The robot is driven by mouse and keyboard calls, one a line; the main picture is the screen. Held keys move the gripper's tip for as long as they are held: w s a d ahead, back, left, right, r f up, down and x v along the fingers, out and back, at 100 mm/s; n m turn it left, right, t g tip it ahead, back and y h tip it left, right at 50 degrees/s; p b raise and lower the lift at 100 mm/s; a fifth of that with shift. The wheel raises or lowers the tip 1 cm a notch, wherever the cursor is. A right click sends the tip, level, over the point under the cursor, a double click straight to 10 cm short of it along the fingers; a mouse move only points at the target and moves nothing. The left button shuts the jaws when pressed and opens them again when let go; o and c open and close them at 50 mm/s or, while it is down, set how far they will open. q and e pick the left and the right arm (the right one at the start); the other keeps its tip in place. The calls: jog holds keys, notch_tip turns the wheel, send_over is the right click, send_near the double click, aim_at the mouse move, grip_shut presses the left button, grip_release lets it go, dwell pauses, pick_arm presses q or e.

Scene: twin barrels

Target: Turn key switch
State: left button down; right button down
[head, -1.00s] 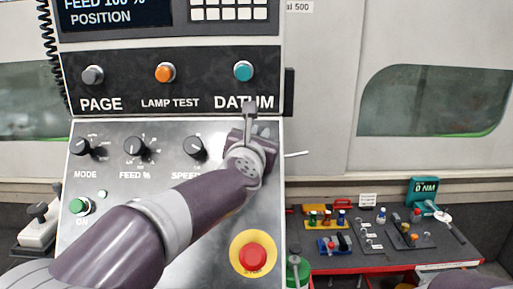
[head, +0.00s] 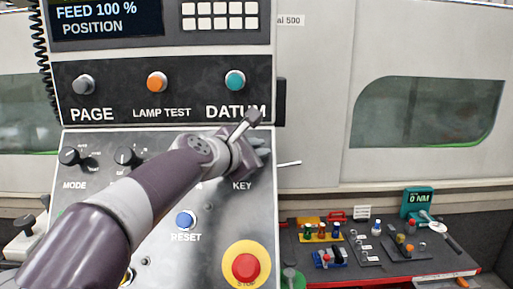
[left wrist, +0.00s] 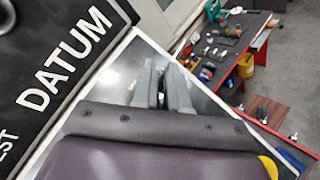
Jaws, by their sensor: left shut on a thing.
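A grey control panel (head: 218,215) stands in front of me. The label KEY (head: 242,186) shows just below my left gripper (head: 262,146) in the head view. My left gripper is at the panel's right edge, above that label, and is shut on the key switch. The switch itself is hidden behind the gripper. In the left wrist view, the gripper's grey fingers (left wrist: 163,86) are close together and point at the panel face, and the switch cannot be made out between them. My right gripper is not in view.
A red emergency stop button (head: 246,267) and a blue RESET button (head: 186,219) lie below. The DATUM button (head: 235,80) is above, on the black strip. The MODE knob (head: 69,156) is at left. A tool bench (head: 400,268) stands at right.

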pick_arm(q)
jog(key=shift+s+r, duration=0.1)
jog(key=shift+r, duration=0.05)
dwell(0.4)
jog(key=c, duration=1.2)
grip_release()
jog(key=shift+c, duration=0.2)
jog(key=shift+s, duration=0.15)
jog(key=shift+s+a, duration=0.15)
jog(key=shift+s, duration=0.05)
jog(key=b+v, duration=0.3)
jog(key=v, duration=0.9)
jog(key=shift+b, duration=0.4)
jog(key=shift+a+r, duration=0.1)
jog(key=shift+r, duration=0.05)
